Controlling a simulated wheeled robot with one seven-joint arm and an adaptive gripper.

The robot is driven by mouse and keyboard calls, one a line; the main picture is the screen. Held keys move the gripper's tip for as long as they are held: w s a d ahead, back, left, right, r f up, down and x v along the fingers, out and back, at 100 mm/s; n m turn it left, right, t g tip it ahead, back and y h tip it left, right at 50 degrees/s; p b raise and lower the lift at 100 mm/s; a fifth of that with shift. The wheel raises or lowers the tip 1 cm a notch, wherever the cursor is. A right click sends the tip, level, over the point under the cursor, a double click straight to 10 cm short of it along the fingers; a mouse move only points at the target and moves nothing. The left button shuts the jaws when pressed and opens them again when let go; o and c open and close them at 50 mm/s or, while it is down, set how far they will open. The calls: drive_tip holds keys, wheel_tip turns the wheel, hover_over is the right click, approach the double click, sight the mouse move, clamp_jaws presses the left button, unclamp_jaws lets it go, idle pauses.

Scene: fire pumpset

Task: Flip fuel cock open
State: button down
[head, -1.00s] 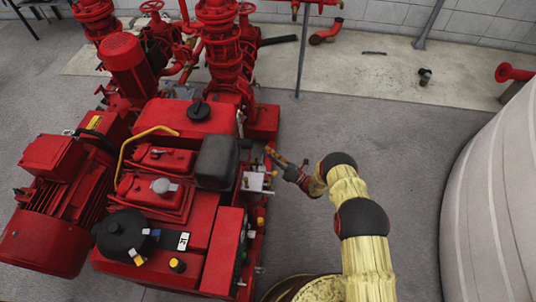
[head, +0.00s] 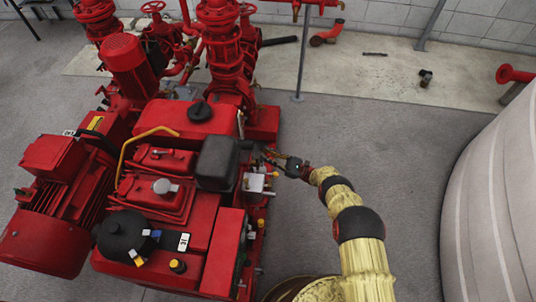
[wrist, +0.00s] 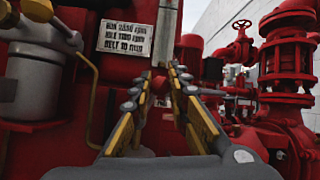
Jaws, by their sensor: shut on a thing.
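My gripper (head: 268,158) is at the right side of the red engine (head: 208,187), just beside its dark grey box (head: 217,163). In the wrist view my gripper's fingers (wrist: 160,77) run forward and come close together at the tips, against the engine side. A small red part (wrist: 159,86) shows between the fingertips; I take it to be the fuel cock, and the fingers are shut on it. Its lever is mostly hidden by the fingers, so its angle cannot be told. A grey metal pipe (wrist: 167,40) runs upright just above the tips.
In the wrist view a grey filter cylinder (wrist: 36,85) and a thin brass pipe (wrist: 94,122) are close on the left. Red pumps and valves (wrist: 290,75) stand at right. Floor right of the engine is clear up to a large pale tank (head: 500,190).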

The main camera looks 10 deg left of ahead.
drive_tip(key=shift+s+r+n+g+h, duration=0.15)
drive_tip(key=shift+s+n+g, duration=0.25)
drive_tip(key=shift+n+g, duration=0.85)
drive_tip(key=shift+s+n+g+h, duration=0.3)
drive_tip(key=shift+n+g, duration=0.55)
drive_tip(key=shift+n, duration=0.7)
drive_tip(key=shift+s+n, duration=0.1)
drive_tip(key=shift+n, duration=0.3)
drive_tip(key=c, duration=1.7)
unclamp_jaws()
drive_tip(key=shift+r, duration=0.1)
drive_tip(key=shift+r, duration=4.95)
drive_tip(key=shift+o, duration=0.2)
